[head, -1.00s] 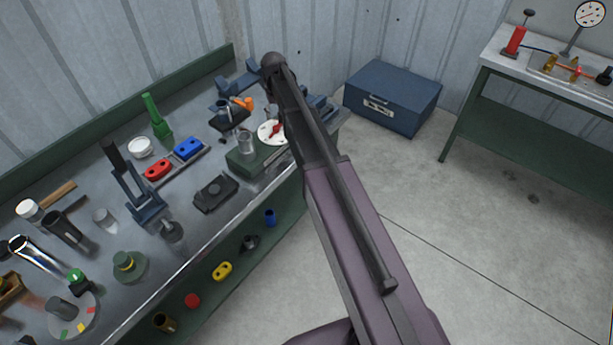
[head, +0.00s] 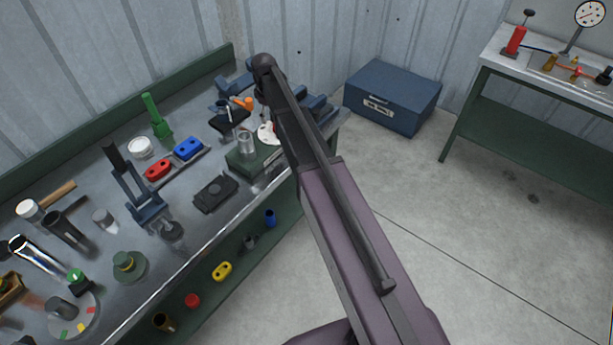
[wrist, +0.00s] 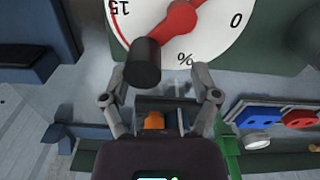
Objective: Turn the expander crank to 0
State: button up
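The expander dial is a white disc (wrist: 232,38) with the marks 15, 0 and %, upside down in the wrist view. The red crank (wrist: 181,18) lies across it. Its black knob (wrist: 143,62) points to the lower left, between the 15 and the %, away from the 0. My gripper (wrist: 161,82) is open, with a finger on either side; the knob shows between the fingertips, nearer the left one. I cannot tell whether they touch. In the head view my arm hides the gripper and most of the dial (head: 265,134).
The bench (head: 195,232) holds a green box (head: 243,158), a black block (head: 215,194), red (head: 158,169) and blue (head: 188,148) pieces, and an upright lever tool (head: 128,180). A blue chest (head: 393,97) stands on the floor behind.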

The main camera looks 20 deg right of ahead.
jog(key=shift+a+r+n+p, duration=0.15)
jog(key=shift+r+n+p, duration=0.15)
jog(key=shift+p, duration=0.05)
notch_tip(320, 180, up, 13)
jog(key=p, duration=1.3)
jog(key=s+d+f+m+b, duration=0.1)
jog(key=s+f+m+b, duration=0.2)
jog(key=s, duration=0.7)
jog(key=s+d+f+m+b, duration=0.2)
jog(key=s+f+b, duration=0.4)
jog(key=s, duration=0.4)
jog(key=s+d+f+m+b, duration=0.1)
jog(key=s+f+m+b, duration=0.3)
jog(key=s, duration=0.5)
jog(key=shift+s+d+f+b, duration=0.3)
jog(key=shift+s+d+b, duration=0.05)
jog(key=shift+s, duration=0.05)
jog(key=shift+w, duration=0.1)
jog(key=w+r+n+t+y+p, duration=0.1)
jog(key=w+r+n+p, duration=0.3)
jog(key=w, duration=0.9)
jog(key=w+r+n+t+y+p, duration=0.2)
jog(key=w+r+n+p, duration=0.2)
jog(key=w, duration=0.9)
notch_tip(320, 180, up, 4)
jog(key=p, duration=0.3)
jog(key=shift+d+r, duration=0.2)
jog(key=shift+d, duration=0.05)
jog(key=shift+f, duration=0.25)
